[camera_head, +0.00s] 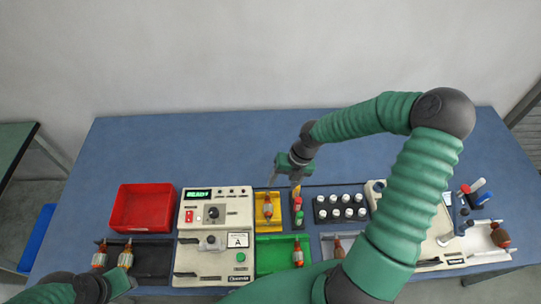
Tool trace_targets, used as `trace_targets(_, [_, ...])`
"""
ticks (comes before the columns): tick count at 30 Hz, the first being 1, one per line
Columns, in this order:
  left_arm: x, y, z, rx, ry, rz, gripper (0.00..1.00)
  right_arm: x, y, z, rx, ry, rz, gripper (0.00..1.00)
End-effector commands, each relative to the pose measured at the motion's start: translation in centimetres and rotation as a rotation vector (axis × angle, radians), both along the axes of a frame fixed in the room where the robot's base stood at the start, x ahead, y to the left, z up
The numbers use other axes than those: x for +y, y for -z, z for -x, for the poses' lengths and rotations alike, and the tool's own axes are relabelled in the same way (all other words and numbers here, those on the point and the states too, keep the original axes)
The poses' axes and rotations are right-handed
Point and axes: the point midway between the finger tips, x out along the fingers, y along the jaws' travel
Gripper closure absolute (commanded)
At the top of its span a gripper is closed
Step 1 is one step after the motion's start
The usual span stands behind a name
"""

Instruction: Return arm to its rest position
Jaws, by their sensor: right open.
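My right arm, green with dark joints, rises from the bottom middle, bends at the upper right and reaches back left over the table. Its gripper (285,180) is open and empty, fingers pointing down, over the table just behind the yellow bin (260,222). An orange armature (268,207) lies in that bin, apart from the fingers as far as I can tell. My left gripper (120,284) is partly in view at the bottom left, near the front edge of the table; its fingers are not clear.
The blue table (220,140) is clear at the back. Along its front stand a red bin (145,207), a tester (215,207), a green bin (275,255), and a black rack (340,207) of white-capped bottles. More armatures lie at the left and right. My right arm hides part of the right side.

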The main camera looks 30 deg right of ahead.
Motion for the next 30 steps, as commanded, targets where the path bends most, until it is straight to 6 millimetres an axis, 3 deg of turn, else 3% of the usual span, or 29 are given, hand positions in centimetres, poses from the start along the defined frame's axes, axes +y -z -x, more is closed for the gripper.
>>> trace_targets(5, [0.0, 0.2, 0.0, 0.0, 0.0, 0.0, 0.64, 0.3, 0.2, 0.2, 0.015, 0.023, 0.002, 0.39])
trace_targets(8, [0.0, 0.9, 0.0, 0.0, 0.0, 0.0, 0.64, 1.5, 1.0, 1.0, 0.082, 0.142, 0.013, 0.39])
trace_targets(13, [0.0, 2.7, 0.0, 0.0, 0.0, 0.0, 0.64, 4.1, 1.9, 3.5, 0.229, 0.608, 0.07, 0.39])
trace_targets(20, [0.0, 4.9, 0.0, 0.0, 0.0, 0.0, 0.64, 6.6, 1.0, 5.5, 0.252, 1.389, 0.07, 0.39])
trace_targets(27, [0.0, 7.0, 0.0, 0.0, 0.0, 0.0, 0.64, 9.9, -1.0, 6.5, 0.224, 2.169, -0.19, 0.39])
trace_targets(30, [0.0, 7.5, 0.0, 0.0, 0.0, 0.0, 0.64, 11.0, -1.6, 6.8, 0.249, 2.381, -0.31, 0.39])
